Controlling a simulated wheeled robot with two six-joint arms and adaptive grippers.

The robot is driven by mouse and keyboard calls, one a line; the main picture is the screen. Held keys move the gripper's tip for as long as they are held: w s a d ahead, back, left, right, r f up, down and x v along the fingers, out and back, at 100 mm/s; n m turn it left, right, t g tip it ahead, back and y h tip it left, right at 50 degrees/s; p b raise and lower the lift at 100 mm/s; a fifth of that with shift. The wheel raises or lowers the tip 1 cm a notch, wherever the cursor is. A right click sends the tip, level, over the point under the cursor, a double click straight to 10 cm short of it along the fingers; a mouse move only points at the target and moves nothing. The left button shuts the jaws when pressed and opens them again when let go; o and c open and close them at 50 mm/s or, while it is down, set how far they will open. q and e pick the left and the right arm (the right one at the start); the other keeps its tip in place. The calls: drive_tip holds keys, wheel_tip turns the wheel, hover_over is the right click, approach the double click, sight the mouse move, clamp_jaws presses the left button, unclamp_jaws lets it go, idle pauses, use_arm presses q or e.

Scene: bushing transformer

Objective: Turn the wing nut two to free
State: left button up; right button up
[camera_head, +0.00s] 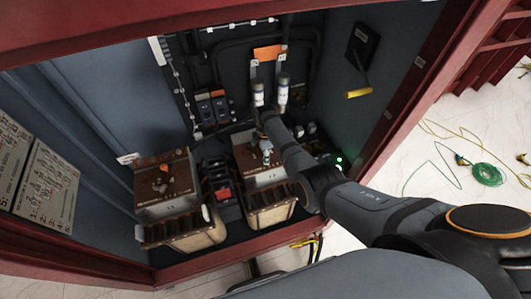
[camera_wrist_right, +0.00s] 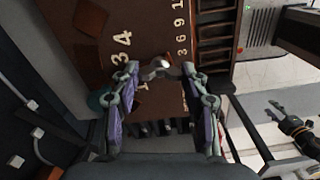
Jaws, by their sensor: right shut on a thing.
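My right arm reaches in from the right in the head view. Its gripper (camera_head: 266,156) points down at the top of the right-hand brown transformer block (camera_head: 270,175). In the right wrist view the same gripper (camera_wrist_right: 160,70) is shut on a small pale metal part at its fingertips, which appears to be the wing nut (camera_wrist_right: 161,63). The fingers hide much of the nut. Under it lies the brown panel (camera_wrist_right: 150,30) with pale printed numbers. My left gripper is not identifiable in either view.
A second brown block (camera_head: 163,190) stands to the left. Black modules with a red part (camera_head: 223,193) sit between the blocks. White-topped posts (camera_head: 283,90) stand behind my gripper. The red cabinet frame (camera_head: 420,110) bounds the right. Green cable (camera_head: 487,174) lies on the floor.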

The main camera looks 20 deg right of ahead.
idle(0.3)
drive_tip(key=o, duration=1.2)
drive_tip(key=shift+c, duration=0.2)
wheel_tip(320, 180, up, 12)
